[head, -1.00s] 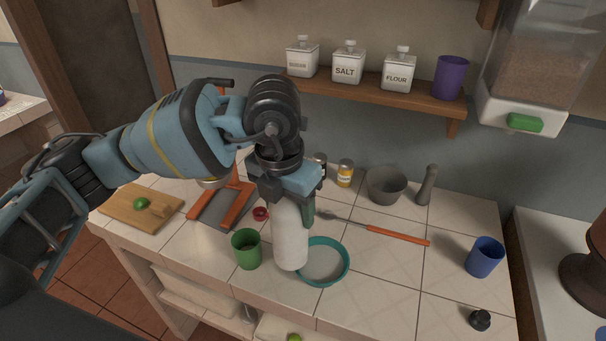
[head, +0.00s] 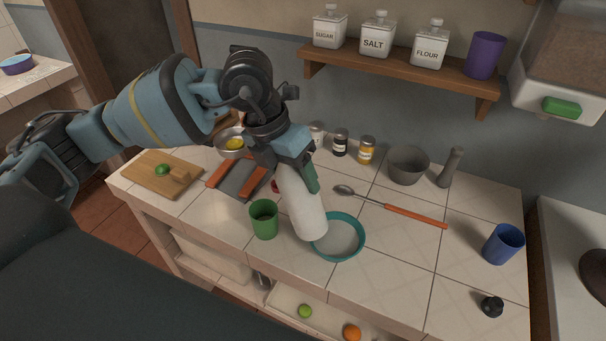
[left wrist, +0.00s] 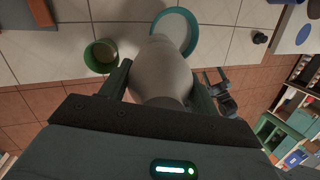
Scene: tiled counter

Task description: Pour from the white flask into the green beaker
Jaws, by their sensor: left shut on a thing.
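The white flask (head: 303,208) is held by my left gripper (head: 296,172), which is shut on its upper part. The flask is tilted, its lower end leaning right over the near-left rim of a teal-rimmed dish. In the left wrist view the flask (left wrist: 160,75) sits between the two fingers (left wrist: 160,85). The green beaker (head: 264,222) stands upright on the counter just left of the flask, apart from it. It also shows in the left wrist view (left wrist: 101,58), left of the flask. My right gripper is not in the head view.
The teal dish (head: 359,247) lies right of the flask. A ladle with an orange handle (head: 415,215), a grey mortar (head: 408,166), a blue cup (head: 503,244) and a black stopper (head: 492,306) stand further right. A cutting board (head: 165,178) lies left. The front-right counter is mostly clear.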

